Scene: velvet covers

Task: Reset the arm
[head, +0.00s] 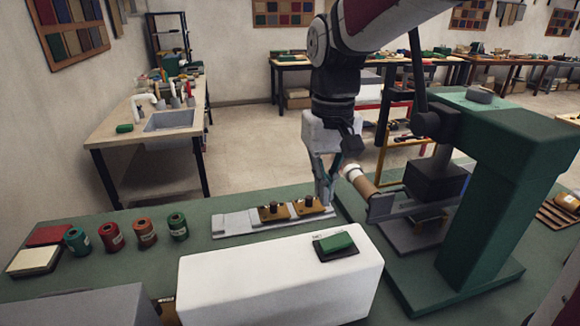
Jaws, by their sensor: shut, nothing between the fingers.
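My gripper (325,190) hangs from my arm in the middle of the head view and points down. Its fingers are together with nothing seen between them. It is just above the right end of a grey metal rail (238,226). Two brass-coloured blocks with dark knobs, a left one (274,213) and a right one (309,207), sit on the rail. The fingertips are close to the right block; I cannot tell whether they touch it. A green press-like machine (490,190) stands to the right, with a tan and white cylinder (360,178) at its left side near my gripper.
A white box (230,283) in front carries a small green block on a dark pad (336,244). Bare green tabletop (215,207) shows behind the spools. A sink bench (165,121) stands farther back.

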